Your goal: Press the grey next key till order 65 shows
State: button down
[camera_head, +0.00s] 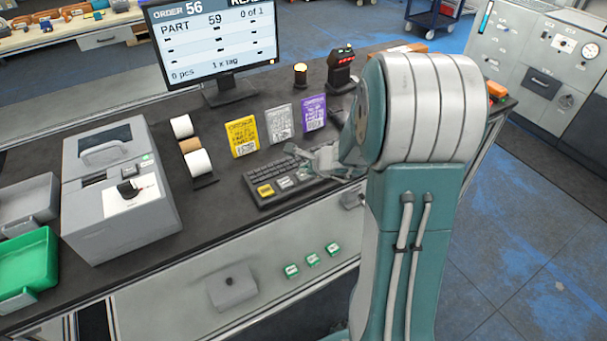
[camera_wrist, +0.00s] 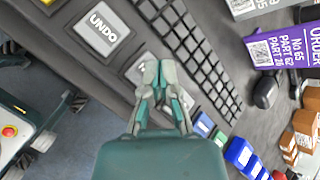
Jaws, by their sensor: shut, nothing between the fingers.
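The monitor (camera_head: 212,42) reads ORDER 56, PART 59, 0 of 1, 0 pcs and 1 x tag. The black keyboard (camera_head: 262,172) lies on the bench below it, with a yellow key (camera_head: 265,190) and a light grey UNDO key (camera_head: 285,183) along its front. In the wrist view the UNDO key (camera_wrist: 103,32) is readable. Beside it, another light grey key (camera_wrist: 141,69) is largely covered by my fingers, so its label is hidden. My gripper (camera_wrist: 160,68) is shut and empty over that key; contact cannot be told. My gripper (camera_head: 300,152) also shows above the keyboard's right part.
Yellow (camera_head: 242,136), grey (camera_head: 279,123) and purple (camera_head: 314,112) order cards stand behind the keyboard. The purple card reads order 65 in the wrist view (camera_wrist: 284,45). A scanner (camera_head: 341,72) and lit lamp (camera_head: 300,74) stand behind. A printer (camera_head: 118,190) is left.

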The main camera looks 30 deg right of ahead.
jog(key=shift+f, duration=0.45)
dwell(0.9)
jog(key=shift+r, duration=0.85)
jog(key=shift+r, duration=2.5)
